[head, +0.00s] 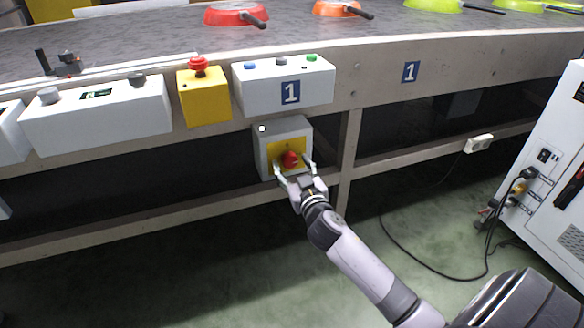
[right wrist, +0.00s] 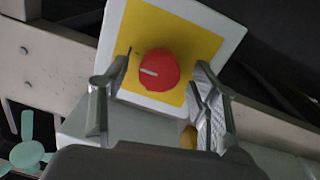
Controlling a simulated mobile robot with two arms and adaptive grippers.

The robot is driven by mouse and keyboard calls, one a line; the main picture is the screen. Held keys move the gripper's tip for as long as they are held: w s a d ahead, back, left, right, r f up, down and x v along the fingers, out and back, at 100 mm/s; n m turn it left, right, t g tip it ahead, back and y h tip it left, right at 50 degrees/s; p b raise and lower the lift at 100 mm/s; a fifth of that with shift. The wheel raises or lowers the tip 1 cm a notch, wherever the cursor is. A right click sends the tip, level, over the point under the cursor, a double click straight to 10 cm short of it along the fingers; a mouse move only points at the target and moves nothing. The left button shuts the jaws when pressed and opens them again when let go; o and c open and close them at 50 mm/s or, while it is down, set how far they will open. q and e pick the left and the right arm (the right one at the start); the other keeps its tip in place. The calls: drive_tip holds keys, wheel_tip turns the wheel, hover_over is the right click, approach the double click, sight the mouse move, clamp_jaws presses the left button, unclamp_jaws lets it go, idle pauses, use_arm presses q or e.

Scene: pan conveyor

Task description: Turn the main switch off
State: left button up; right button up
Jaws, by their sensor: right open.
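The main switch is a red rotary knob (head: 290,159) on a yellow plate (head: 273,147) on the front of a grey-white box (head: 263,160) under the conveyor. In the right wrist view the red knob (right wrist: 158,69) carries a white mark, which points sideways in the picture. My right gripper (head: 295,166) is open in front of the box, its fingers on either side of the knob. In the right wrist view the right gripper's fingertips (right wrist: 162,58) stand left and right of the knob; I cannot tell whether they touch it. My left gripper is not in view.
A yellow box with a red emergency button (head: 198,66) and a white button panel (head: 265,90) sit above on the conveyor frame. Coloured pans, including a red one (head: 231,17), lie on the belt. A white cabinet (head: 560,150) stands right. A cable lies on the floor.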

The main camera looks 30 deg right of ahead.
drive_tip(key=shift+w+d, duration=0.1)
drive_tip(key=shift+w, duration=0.3)
drive_tip(key=c, duration=1.1)
drive_tip(key=shift+c, duration=0.2)
